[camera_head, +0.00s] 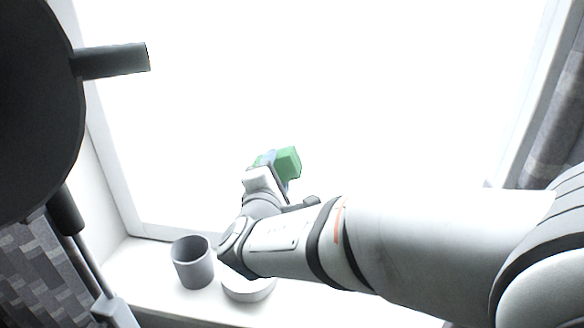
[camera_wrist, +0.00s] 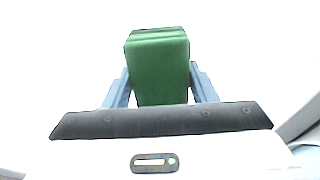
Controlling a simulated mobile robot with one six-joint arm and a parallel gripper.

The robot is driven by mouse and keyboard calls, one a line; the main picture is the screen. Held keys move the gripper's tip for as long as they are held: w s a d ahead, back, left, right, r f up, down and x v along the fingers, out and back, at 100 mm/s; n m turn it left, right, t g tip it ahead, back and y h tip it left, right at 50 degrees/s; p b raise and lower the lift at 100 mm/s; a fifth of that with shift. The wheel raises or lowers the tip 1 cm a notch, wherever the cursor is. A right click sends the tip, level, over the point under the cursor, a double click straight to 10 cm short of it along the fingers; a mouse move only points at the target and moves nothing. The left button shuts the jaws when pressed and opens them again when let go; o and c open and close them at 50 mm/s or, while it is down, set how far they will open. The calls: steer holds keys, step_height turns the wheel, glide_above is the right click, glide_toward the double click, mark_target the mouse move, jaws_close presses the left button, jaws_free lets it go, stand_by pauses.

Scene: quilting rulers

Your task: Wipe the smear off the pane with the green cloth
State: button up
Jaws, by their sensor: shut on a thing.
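The green cloth (camera_head: 289,162) is a folded block held in my gripper (camera_head: 270,158), in front of the pane in the head view. In the wrist view the green cloth (camera_wrist: 158,70) sits between the two blue fingers of my gripper (camera_wrist: 160,85), which are shut on it. The pane (camera_head: 330,80) is a large, glaring white window surface. I cannot make out a smear on it. Whether the cloth touches the pane cannot be told.
A grey cup (camera_head: 192,262) stands on the white sill (camera_head: 150,272), left of my arm. A round white dish (camera_head: 248,288) sits beside it, partly hidden by my arm. Patterned curtains hang at the right (camera_head: 556,125) and lower left (camera_head: 35,270).

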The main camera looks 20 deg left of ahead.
steer(key=shift+a+r, duration=0.25)
steer(key=shift+a, duration=0.75)
steer(key=shift+s+d+b, duration=0.2)
steer(key=shift+s+b, duration=0.2)
steer(key=shift+s, duration=1.1)
steer(key=shift+s+d+b, duration=0.15)
steer(key=shift+s+b, duration=0.2)
steer(key=shift+s, duration=1.1)
steer(key=o, duration=0.4)
steer(key=c, duration=0.4)
steer(key=shift+w+d+r+b, duration=0.15)
steer(key=shift+w+r+b, duration=0.1)
steer(key=shift+w, duration=0.5)
steer(key=shift+w+d+r+b, duration=0.15)
steer(key=shift+w+r, duration=0.1)
steer(key=shift+w, duration=0.45)
steer(key=shift+w+d+r+b, duration=0.15)
steer(key=shift+w+r, duration=0.1)
steer(key=shift+w, duration=0.5)
